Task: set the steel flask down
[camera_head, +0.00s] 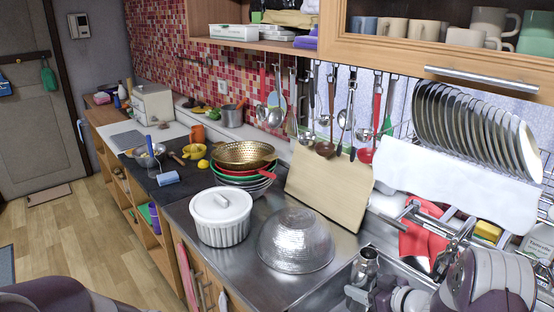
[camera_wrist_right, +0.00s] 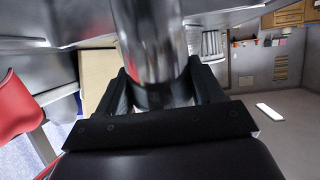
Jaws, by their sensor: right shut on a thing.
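The steel flask (camera_head: 366,266) is upright near the front edge of the sink in the head view, just right of the upturned metal colander. My right gripper (camera_head: 362,292) is shut around its lower part. In the right wrist view, the shiny flask (camera_wrist_right: 149,40) stands between the dark fingers of the gripper (camera_wrist_right: 160,92). I cannot tell whether the flask's base touches anything, because the gripper and the frame edge hide it. My left gripper is not in view.
The upturned colander (camera_head: 296,240) and a white lidded pot (camera_head: 221,216) stand on the steel counter left of the flask. A cutting board (camera_head: 328,187) leans behind them. The sink (camera_head: 335,284) lies beside the flask. A plate rack (camera_head: 475,122) is at the right.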

